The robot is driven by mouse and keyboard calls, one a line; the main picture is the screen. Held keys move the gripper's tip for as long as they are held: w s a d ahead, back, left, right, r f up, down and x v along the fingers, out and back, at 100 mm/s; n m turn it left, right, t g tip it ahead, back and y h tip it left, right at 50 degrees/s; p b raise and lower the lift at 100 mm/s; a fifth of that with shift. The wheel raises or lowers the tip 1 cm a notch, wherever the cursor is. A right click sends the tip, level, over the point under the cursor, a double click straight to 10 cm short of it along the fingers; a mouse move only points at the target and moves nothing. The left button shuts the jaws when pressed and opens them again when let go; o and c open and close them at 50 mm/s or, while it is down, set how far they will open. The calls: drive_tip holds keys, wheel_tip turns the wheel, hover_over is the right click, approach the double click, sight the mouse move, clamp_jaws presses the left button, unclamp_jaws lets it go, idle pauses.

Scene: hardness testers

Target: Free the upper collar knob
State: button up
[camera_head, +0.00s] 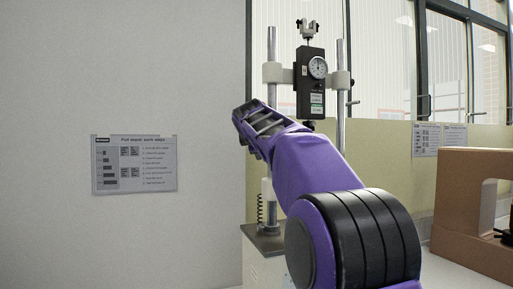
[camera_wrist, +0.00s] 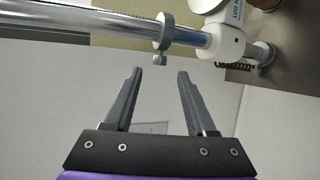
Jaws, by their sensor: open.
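In the wrist view a small grey metal collar (camera_wrist: 167,33) sits around a shiny steel column (camera_wrist: 90,20). Its little knob (camera_wrist: 159,59) points down in that picture, toward my gripper. My gripper (camera_wrist: 156,72) is open and empty, its two fingers apart. The knob appears near the middle of the gap, just beyond the fingertips, and does not look touched. In the head view my gripper (camera_head: 243,124) is left of the tester with its round dial gauge (camera_head: 317,67). My arm hides part of the left column there, and I cannot make out the collar.
A white clamp (camera_wrist: 229,42) is on the same column, toward the base plate (camera_wrist: 272,85). In the head view the tester's right post (camera_head: 340,100) stands behind my arm. A cardboard-brown box (camera_head: 475,210) is at right. A notice (camera_head: 134,164) hangs on the left wall.

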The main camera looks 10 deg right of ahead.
drive_tip(key=v, duration=0.7)
drive_tip(key=shift+b, duration=0.45)
